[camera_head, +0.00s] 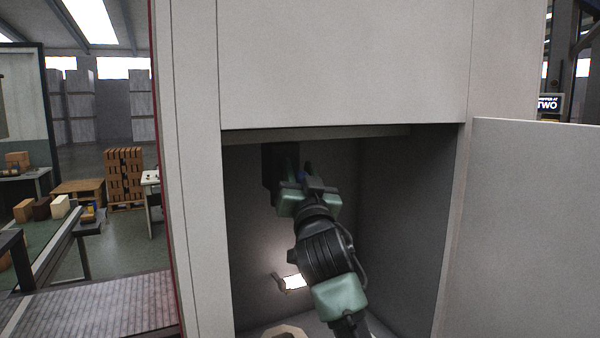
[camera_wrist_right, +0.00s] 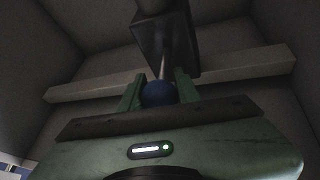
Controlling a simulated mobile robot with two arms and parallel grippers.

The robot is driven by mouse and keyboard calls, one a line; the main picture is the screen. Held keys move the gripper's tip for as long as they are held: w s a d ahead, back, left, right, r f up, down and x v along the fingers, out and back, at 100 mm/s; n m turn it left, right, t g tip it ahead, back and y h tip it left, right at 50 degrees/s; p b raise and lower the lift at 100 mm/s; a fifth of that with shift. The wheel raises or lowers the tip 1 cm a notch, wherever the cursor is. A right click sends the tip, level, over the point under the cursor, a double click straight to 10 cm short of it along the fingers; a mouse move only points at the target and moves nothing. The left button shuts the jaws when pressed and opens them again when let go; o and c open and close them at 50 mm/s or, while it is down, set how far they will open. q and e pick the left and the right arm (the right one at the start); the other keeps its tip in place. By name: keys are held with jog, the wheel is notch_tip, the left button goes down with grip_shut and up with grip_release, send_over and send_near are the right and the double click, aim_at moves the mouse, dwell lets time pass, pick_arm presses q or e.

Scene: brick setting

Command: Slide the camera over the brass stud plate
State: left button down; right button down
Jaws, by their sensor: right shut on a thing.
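My right gripper (camera_head: 305,172) reaches into the open compartment of a pale cabinet. In the right wrist view its two green fingers (camera_wrist_right: 158,92) are shut on a round dark blue knob (camera_wrist_right: 157,94). A thin pale stem runs from the knob to a dark, box-shaped body (camera_wrist_right: 166,45), which seems to be the camera. This dark body (camera_head: 271,167) also shows beside the gripper in the head view, near the compartment's back wall. I cannot make out a brass stud plate in either view. My left gripper is not in view.
A pale ledge (camera_head: 390,132) crosses the top of the opening, and the open door (camera_head: 535,220) stands at right. Low in the compartment are a small bright panel (camera_head: 295,282) and a beige curved thing (camera_head: 285,332). A slatted surface (camera_head: 100,308) lies outside at left.

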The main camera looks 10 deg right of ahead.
jog(key=shift+a+f, duration=0.15)
jog(key=c, duration=1)
grip_release()
jog(key=shift+c, duration=0.2)
jog(key=shift+s+a, duration=0.1)
jog(key=shift+a, duration=0.1)
jog(key=shift+s+d+f+b, duration=0.15)
jog(key=shift+s+b, duration=0.15)
jog(key=b+v, duration=0.2)
jog(key=v, duration=0.5)
jog(key=shift+b, duration=0.4)
